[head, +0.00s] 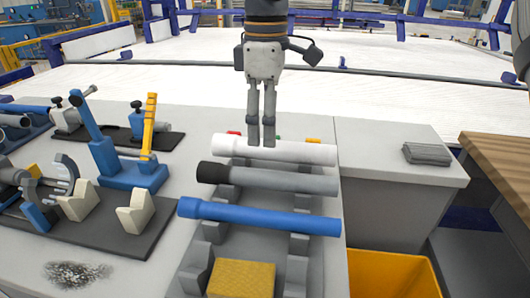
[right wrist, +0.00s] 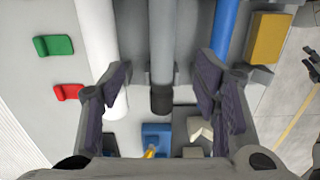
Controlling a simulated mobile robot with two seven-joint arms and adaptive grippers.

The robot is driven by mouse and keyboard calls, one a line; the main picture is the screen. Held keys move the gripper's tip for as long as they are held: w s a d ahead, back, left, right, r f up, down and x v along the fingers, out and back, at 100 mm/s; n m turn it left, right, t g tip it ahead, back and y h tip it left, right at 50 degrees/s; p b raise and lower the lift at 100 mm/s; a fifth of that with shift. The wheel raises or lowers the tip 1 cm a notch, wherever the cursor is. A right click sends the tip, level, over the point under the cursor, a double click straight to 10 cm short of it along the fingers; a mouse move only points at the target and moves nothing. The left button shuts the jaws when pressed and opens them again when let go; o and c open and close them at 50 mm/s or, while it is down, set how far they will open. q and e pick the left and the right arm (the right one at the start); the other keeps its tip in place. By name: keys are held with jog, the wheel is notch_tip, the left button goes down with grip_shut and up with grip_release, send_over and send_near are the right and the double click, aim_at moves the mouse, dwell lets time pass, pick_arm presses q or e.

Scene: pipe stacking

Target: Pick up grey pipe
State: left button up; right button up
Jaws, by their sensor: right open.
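The grey pipe (head: 290,181), with a black end on its left, lies across the rack between a white pipe and a blue pipe. My right gripper (head: 261,140) points down, and its fingertips overlap the white pipe in the head view. In the right wrist view, my right gripper (right wrist: 165,88) is open and empty. The grey pipe (right wrist: 162,42) runs between its spread fingers, with the black end toward the palm. I cannot tell the exact height of the fingertips above it. My left gripper is not in view.
The white pipe (head: 305,152) lies behind and the blue pipe (head: 262,218) in front, both on the grey rack (head: 197,268). A yellow block (head: 242,279) sits at the front. Blue fixtures (head: 128,172) stand to the left. A yellow bin (head: 390,275) is at lower right.

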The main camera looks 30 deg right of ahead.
aim_at(266, 172)
jog(key=f, duration=1.1)
jog(key=shift+s+f, duration=0.25)
jog(key=shift+f, duration=0.1)
jog(key=shift+c, duration=0.6)
jog(key=c, duration=1.2)
